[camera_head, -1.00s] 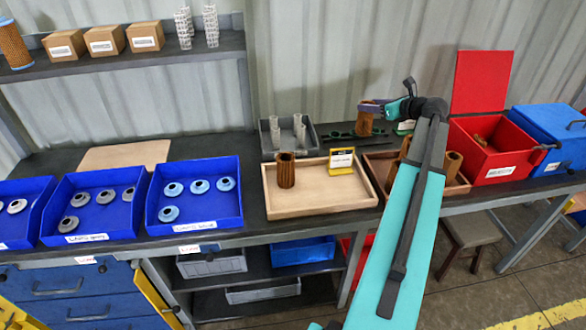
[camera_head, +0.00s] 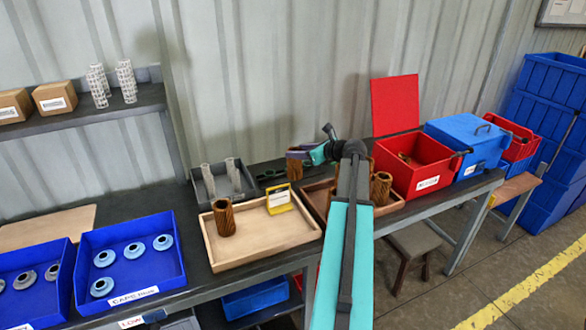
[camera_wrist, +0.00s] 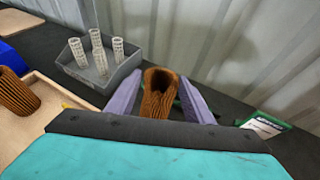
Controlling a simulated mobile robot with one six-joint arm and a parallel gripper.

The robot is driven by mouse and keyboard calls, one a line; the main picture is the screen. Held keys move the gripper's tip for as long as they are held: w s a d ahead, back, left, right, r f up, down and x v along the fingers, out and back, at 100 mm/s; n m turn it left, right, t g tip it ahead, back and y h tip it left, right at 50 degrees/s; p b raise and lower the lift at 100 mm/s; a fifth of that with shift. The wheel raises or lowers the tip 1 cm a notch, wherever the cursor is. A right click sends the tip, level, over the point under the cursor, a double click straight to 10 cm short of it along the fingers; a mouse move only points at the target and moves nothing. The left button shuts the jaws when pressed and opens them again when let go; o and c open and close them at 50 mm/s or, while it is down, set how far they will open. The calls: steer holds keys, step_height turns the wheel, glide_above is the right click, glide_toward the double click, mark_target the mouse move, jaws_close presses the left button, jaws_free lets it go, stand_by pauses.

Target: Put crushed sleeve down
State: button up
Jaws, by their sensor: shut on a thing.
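My gripper (camera_head: 298,154) is shut on a brown pleated sleeve (camera_head: 295,170), held above the back of the bench. In the wrist view the sleeve (camera_wrist: 157,103) stands between the two purple fingers, its open top bent out of round. Its lower end is hidden there by my wrist. An open red box (camera_head: 417,185) with its lid raised stands to the right of my gripper; some brown pieces lie inside. Another brown sleeve (camera_head: 223,218) stands upright in the pale wooden tray (camera_head: 265,250), beside a yellow-framed sign (camera_head: 279,199).
A brown tray (camera_head: 312,191) with at least one sleeve (camera_head: 381,188) is partly hidden behind my arm. A grey bin (camera_head: 207,196) holds white mesh tubes. A closed blue box (camera_head: 467,146) stands right of the red box. Blue trays (camera_head: 160,283) with round caps are at left.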

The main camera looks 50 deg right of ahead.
mark_target(301, 165)
steer(key=shift+f, duration=1.2)
steer(key=shift+f+p, duration=0.35)
steer(key=shift+f, duration=1.55)
steer(key=o, duration=1.3)
steer(key=b+v, duration=0.1)
steer(key=v, duration=1.1)
steer(key=shift+r+b, duration=0.2)
steer(key=shift+b, duration=0.2)
